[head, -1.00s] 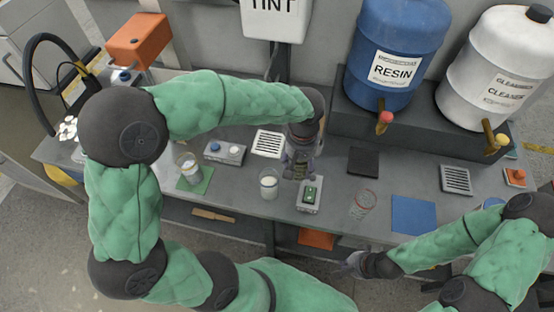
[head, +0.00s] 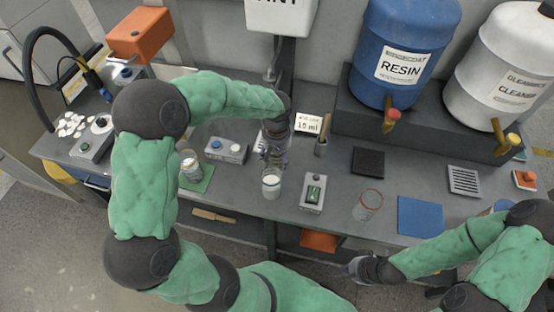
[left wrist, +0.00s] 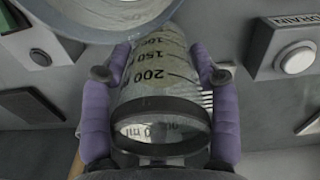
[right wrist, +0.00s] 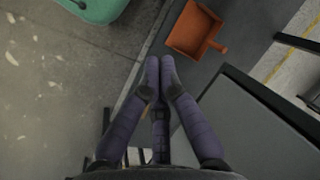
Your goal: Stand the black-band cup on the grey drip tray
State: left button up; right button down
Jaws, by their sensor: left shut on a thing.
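The black-band cup (left wrist: 160,80) is a clear graduated cup with a black band near its mouth. In the left wrist view it is between the purple fingers of my left gripper (left wrist: 160,75), which is shut on it. Pale slats of a slotted drip tray (left wrist: 206,98) show beside and beyond the cup. I cannot tell whether the cup touches it. In the head view my left gripper (head: 272,154) is just behind a cup of white liquid (head: 271,186) and hides most of the held cup and tray. My right gripper (right wrist: 158,72) is shut and empty, off the bench's front.
The white-liquid cup's rim (left wrist: 100,22) is close to the held cup. A red-rimmed cup (head: 368,203), dark mat (head: 367,162) and another slotted tray (head: 463,180) are farther right.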

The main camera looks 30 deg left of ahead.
pick_arm(q)
jog(key=shift+f, duration=0.6)
jog(key=shift+f, duration=0.1)
jog(key=o, duration=1.3)
jog(key=shift+c, duration=0.2)
